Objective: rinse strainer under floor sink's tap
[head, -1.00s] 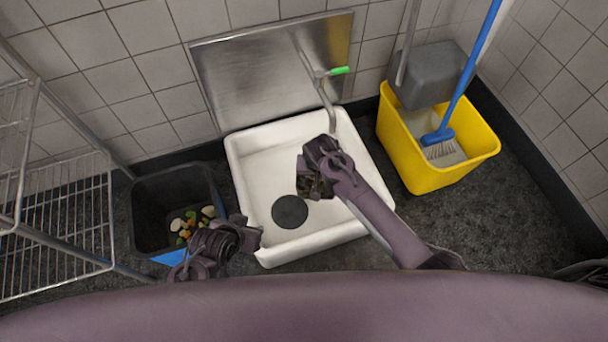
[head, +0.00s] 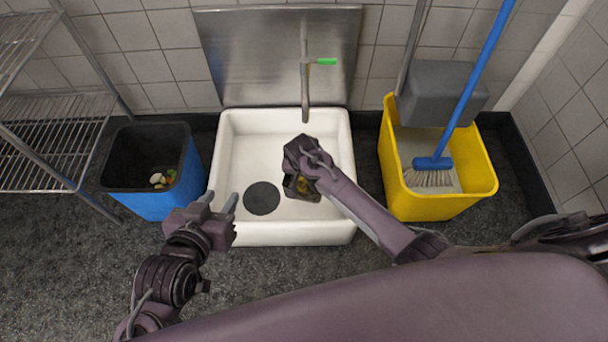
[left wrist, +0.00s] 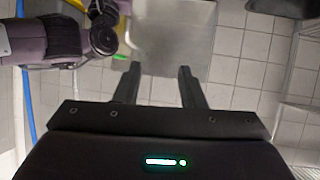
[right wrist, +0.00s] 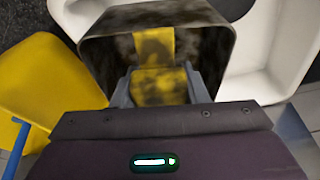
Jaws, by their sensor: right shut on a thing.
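My right gripper (head: 300,178) is shut on the strainer (head: 303,191), a small dark, box-shaped metal piece, above the floor sink (head: 232,150). In the right wrist view, the strainer (right wrist: 100,50) has dark, blotchy walls and yellow patches, between the fingers (right wrist: 158,90). The tap (head: 305,85) with a green lever (head: 322,61) stands at the sink's back; its spout end is farther back than the strainer. No water stream shows. My left gripper (head: 219,202) is open and empty at the sink's front left corner; its fingers (left wrist: 157,88) are apart in the left wrist view.
A dark round disc (head: 262,198) lies in the sink's front left. A blue bin (head: 185,195) with food scraps and a wire rack (head: 60,120) are left. A yellow bucket (head: 440,205) holding a blue-handled brush (head: 433,163) is right. A steel panel (head: 250,60) backs the sink.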

